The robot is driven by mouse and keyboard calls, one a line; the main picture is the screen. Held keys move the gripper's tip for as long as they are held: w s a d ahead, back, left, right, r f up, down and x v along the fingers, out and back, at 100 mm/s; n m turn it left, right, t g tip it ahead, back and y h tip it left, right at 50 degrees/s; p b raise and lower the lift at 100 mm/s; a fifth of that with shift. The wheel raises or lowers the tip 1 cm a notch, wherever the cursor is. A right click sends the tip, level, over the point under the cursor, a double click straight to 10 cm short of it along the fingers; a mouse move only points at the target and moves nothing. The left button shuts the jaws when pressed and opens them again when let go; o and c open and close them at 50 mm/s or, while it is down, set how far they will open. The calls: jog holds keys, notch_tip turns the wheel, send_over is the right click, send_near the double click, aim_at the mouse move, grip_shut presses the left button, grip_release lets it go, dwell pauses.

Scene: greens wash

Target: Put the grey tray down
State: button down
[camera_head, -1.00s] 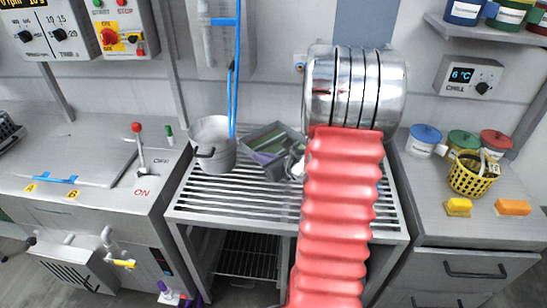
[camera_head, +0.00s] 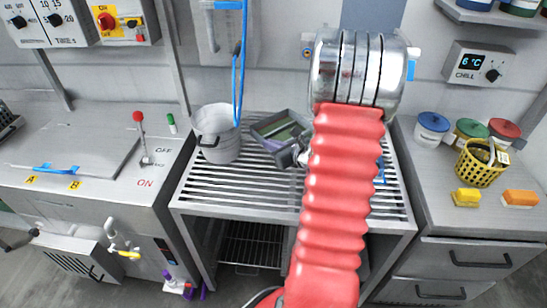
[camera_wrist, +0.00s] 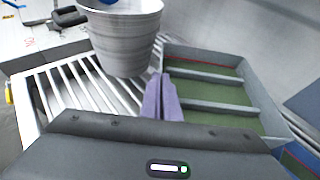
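The grey tray (camera_head: 256,128) with a green inside is over the slatted rack, just right of the grey pot in the head view. In the wrist view the tray (camera_wrist: 210,55) fills the right side, with cross ribs over its green floor. My gripper (camera_head: 272,146) is at the tray's near left side. Its purple fingers (camera_wrist: 163,98) are close together at the tray's left wall and appear shut on it. I cannot tell whether the tray touches the rack. My red arm sleeve stands right of the tray.
The grey pot (camera_head: 217,145) stands on the slatted rack (camera_head: 225,190) close to the tray's left. A blue hose (camera_head: 240,80) hangs into or behind it. The rack's front left is clear. A yellow basket (camera_head: 478,165) and lidded tubs stand on the right counter.

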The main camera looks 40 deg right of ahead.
jog(key=shift+f, duration=1.3)
jog(key=shift+f, duration=2.1)
jog(key=c, duration=2.5)
grip_release()
jog(key=shift+f, duration=0.1)
jog(key=o, duration=0.5)
jog(key=v, duration=1.2)
